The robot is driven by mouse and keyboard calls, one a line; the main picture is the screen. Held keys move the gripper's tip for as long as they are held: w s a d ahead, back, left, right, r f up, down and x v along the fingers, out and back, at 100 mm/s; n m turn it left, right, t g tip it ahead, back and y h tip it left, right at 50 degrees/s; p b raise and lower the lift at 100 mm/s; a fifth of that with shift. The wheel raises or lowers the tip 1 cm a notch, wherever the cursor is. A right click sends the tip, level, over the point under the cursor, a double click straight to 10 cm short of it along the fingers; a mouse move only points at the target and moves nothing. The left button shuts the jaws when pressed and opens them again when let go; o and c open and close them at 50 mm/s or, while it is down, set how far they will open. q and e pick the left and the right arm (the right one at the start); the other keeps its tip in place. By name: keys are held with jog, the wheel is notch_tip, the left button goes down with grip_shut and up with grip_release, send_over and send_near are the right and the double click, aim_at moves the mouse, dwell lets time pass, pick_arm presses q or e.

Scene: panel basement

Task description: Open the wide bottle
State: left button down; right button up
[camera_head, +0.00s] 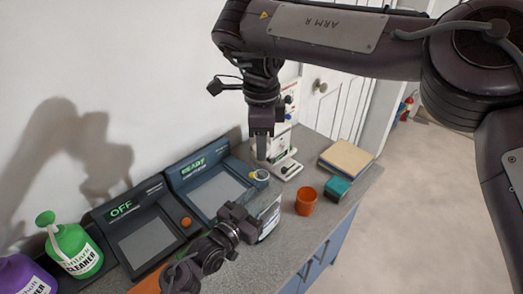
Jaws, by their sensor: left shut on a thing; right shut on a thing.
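A wide bottle with a pale, labelled side (270,217) is at the counter's middle, partly hidden by my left gripper. My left gripper (252,222) comes in low from the left and is shut on its side. My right gripper (262,152) points down above and behind the bottle, apart from it. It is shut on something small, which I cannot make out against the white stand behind. I cannot tell whether the bottle's top is covered.
A small grey round item (261,176) and a white stand (286,168) are behind. READY (222,192) and OFF (146,241) panels and a green cleaner bottle (75,250) are left.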

pick_arm(q)
jog(key=shift+c, duration=1.5)
grip_release()
